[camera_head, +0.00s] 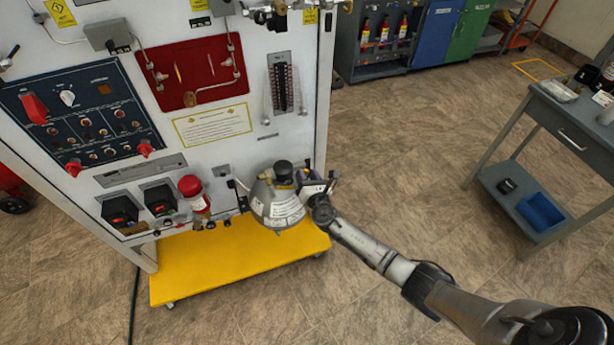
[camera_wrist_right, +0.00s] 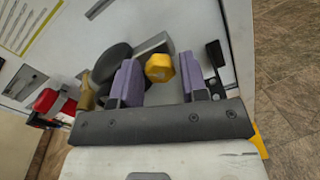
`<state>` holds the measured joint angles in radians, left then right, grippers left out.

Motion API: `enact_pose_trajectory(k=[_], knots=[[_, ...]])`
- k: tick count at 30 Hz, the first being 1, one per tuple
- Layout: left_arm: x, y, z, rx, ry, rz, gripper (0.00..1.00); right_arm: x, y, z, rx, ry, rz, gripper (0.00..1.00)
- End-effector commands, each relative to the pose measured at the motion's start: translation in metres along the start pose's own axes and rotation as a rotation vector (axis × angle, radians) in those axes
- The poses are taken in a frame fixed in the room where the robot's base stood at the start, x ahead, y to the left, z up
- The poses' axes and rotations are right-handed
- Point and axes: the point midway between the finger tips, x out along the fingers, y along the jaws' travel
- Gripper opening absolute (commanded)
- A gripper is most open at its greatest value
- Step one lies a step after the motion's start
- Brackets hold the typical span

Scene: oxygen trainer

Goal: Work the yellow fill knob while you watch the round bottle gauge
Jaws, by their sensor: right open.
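The yellow fill knob (camera_wrist_right: 159,68) shows in the right wrist view between the two purple finger pads of my right gripper (camera_wrist_right: 160,76). The gripper is open, with a gap between the knob and the left pad and the right pad close to the knob. I cannot tell how deep the knob sits between them. A dark round part (camera_wrist_right: 112,62) stands left of the pads; I cannot tell if it is the bottle gauge. In the head view my right gripper (camera_head: 316,187) is at the right side of a silver rounded vessel (camera_head: 280,208). No gauge face is readable. My left gripper is not in view.
The white trainer panel (camera_head: 245,75) stands behind the vessel, with a yellow base (camera_head: 185,272) below. A red-capped cylinder (camera_head: 192,194) is left of the vessel. A grey cart (camera_head: 560,115) stands at the right. The floor between is clear.

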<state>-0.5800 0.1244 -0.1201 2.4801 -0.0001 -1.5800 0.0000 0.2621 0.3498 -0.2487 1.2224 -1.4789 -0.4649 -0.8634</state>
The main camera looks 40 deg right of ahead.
Motion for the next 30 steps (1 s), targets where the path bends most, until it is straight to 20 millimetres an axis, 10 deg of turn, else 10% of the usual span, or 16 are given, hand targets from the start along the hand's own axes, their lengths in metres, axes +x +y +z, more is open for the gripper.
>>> enact_pose_trajectory(k=[12, 30], knots=[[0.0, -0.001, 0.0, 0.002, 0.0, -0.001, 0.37, 0.0, 0.0, 0.0, 0.0, 0.0, 0.0, 0.07], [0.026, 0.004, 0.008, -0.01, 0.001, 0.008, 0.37, 0.0, -0.002, -0.004, 0.269, -0.002, 0.0, 0.06]])
